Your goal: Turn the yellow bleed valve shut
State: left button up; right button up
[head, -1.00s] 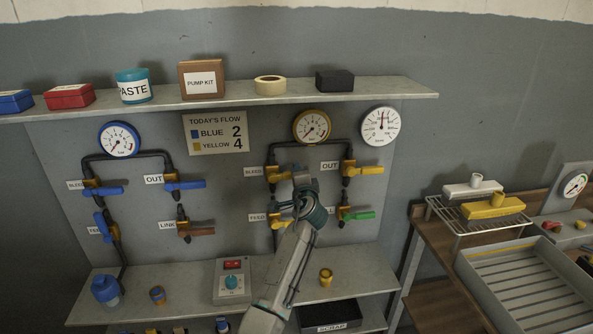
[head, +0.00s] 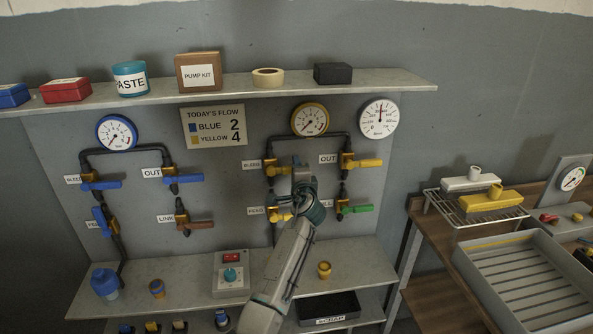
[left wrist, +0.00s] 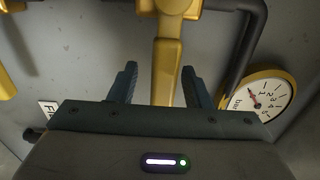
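The yellow bleed valve (head: 270,168) sits on the pipe at the upper left of the yellow set, beside its BLEED label. Its handle (head: 282,171) sticks out to the right, and its far end is hidden behind my left gripper (head: 298,163). In the left wrist view a yellow handle (left wrist: 166,72) reaches between the two dark fingers of my left gripper (left wrist: 160,85). Gaps show on both sides of the handle, so the fingers are open around it and not pressed on it. My right gripper is not in view.
The yellow OUT valve (head: 362,163), green-handled valve (head: 355,209) and yellow FEED valve (head: 275,214) are close by. The yellow-rimmed gauge (head: 310,119) is above; it also shows in the wrist view (left wrist: 262,92). A shelf (head: 240,91) runs above the board.

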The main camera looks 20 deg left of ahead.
pick_arm(q)
jog(key=b+v, duration=0.2)
jog(key=v, duration=0.8)
jog(key=shift+s+b, duration=0.35)
jog(key=shift+b, duration=0.05)
jog(key=shift+d, duration=0.1)
